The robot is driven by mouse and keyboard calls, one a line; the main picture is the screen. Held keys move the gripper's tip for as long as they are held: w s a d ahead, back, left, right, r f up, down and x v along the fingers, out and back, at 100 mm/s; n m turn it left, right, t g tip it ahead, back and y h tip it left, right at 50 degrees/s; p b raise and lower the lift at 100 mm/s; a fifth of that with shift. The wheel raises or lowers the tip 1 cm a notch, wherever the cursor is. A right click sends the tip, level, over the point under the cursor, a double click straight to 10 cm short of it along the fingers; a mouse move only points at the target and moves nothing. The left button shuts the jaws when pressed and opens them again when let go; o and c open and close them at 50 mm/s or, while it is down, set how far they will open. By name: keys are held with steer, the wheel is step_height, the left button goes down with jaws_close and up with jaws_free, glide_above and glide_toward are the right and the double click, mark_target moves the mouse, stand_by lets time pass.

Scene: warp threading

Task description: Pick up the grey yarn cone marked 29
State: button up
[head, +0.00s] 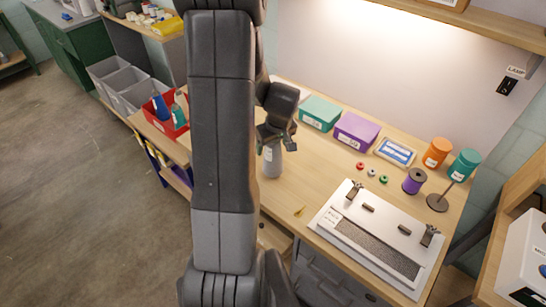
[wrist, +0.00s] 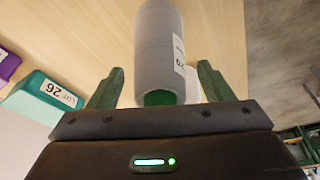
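The grey yarn cone (head: 272,163) stands upright on the wooden bench, just below my gripper (head: 276,141) in the head view. In the wrist view the grey cone (wrist: 158,45) lies between and beyond the two green fingers of my gripper (wrist: 158,80). A green core shows at its near end. A white label sits on its right side, with a number that is turned sideways and hard to read. The fingers are spread, with a gap on each side of the cone, and do not seem to touch it. My arm hides part of the bench left of the cone.
A teal box (head: 319,113) and a purple box (head: 356,131) stand behind and right of the cone. A white board (head: 335,222) with dark fittings lies at front right. A red bin (head: 158,112) stands at left. The bench between cone and board is mostly clear.

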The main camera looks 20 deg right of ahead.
steer(key=c, duration=1.5)
steer(key=shift+o, duration=0.2)
steer(key=shift+r, duration=0.1)
